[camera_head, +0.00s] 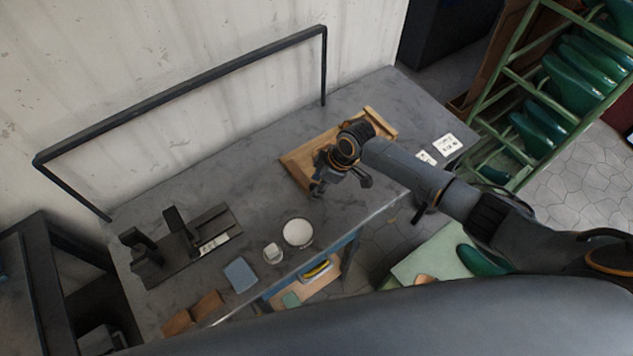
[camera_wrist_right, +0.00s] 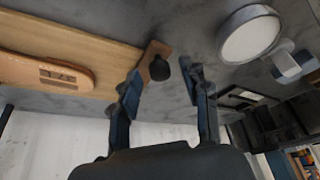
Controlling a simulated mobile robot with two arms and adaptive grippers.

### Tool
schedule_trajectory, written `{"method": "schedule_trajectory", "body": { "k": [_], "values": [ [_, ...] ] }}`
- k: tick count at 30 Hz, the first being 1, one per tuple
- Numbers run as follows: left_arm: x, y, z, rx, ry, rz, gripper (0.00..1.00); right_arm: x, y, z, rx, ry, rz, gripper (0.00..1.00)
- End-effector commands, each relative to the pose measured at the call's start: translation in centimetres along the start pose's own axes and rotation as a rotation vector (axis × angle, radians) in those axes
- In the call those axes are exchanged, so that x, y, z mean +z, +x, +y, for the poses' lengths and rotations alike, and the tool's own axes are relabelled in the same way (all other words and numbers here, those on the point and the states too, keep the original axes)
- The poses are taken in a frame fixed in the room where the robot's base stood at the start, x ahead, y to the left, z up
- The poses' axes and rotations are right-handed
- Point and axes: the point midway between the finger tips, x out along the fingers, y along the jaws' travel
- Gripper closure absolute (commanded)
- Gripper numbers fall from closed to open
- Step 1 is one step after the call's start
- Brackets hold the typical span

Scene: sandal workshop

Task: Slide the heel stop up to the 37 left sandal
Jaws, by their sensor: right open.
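A wooden board (camera_head: 318,150) lies on the grey table, partly hidden under my right arm in the head view. In the right wrist view the board (camera_wrist_right: 110,52) carries a tan sandal sole (camera_wrist_right: 45,72) with slot-like marks; I cannot read a size. At the board's near end sits a brown wooden block with a dark knob, which looks like the heel stop (camera_wrist_right: 152,62). A stretch of bare board separates block and sole. My right gripper (camera_head: 318,190) is open; in the wrist view its fingertips (camera_wrist_right: 162,78) stand either side of the knob. Contact cannot be told.
A round white dish (camera_head: 298,232), a small white cup (camera_head: 272,253), a blue pad (camera_head: 240,275) and brown blocks (camera_head: 207,304) lie left of the board. A black fixture (camera_head: 170,262) stands farther left. Cards (camera_head: 446,145) lie right. A dark rail (camera_head: 190,90) runs behind.

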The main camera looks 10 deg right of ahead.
Motion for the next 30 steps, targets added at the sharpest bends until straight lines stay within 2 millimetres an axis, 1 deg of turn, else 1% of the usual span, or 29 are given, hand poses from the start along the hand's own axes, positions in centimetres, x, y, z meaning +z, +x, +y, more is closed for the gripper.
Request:
{"method": "schedule_trajectory", "body": {
  "k": [3,10,11,12,14,15,17,18,25,30],
  "values": [
    [0.0,0.0,0.0,0.0,0.0,0.0,0.72,-0.1,0.4,0.0,0.0,-0.001,0.0,0.54],
    [0.0,0.0,0.0,0.0,0.0,0.0,0.72,0.0,0.5,0.0,0.001,-0.001,0.001,0.54],
    [0.0,0.0,0.0,0.0,0.0,0.0,0.72,0.0,0.5,0.0,0.001,-0.001,0.001,0.56],
    [0.0,0.0,0.0,0.0,0.0,0.0,0.72,0.0,0.5,0.0,0.001,-0.001,0.001,0.64],
    [0.0,0.0,0.0,0.0,0.0,0.0,0.72,0.0,0.5,0.0,0.001,-0.001,0.001,0.76],
    [0.0,0.0,0.0,0.0,0.0,0.0,0.72,0.0,0.5,0.0,0.001,0.0,0.001,0.84],
    [0.0,0.0,0.0,0.0,0.0,0.0,0.72,0.0,0.5,0.0,0.0,0.0,0.0,0.97],
    [0.0,0.0,0.0,0.0,0.0,0.0,0.72,0.0,0.5,0.0,0.0,0.0,0.0,1.0],
    [0.0,0.1,0.0,0.0,0.0,0.001,0.72,0.2,0.5,0.2,0.001,0.001,-0.001,1.0],
    [0.1,1.3,0.1,0.001,0.0,0.001,0.72,2.3,-0.2,2.5,0.007,0.003,-0.002,1.0]
  ]
}}
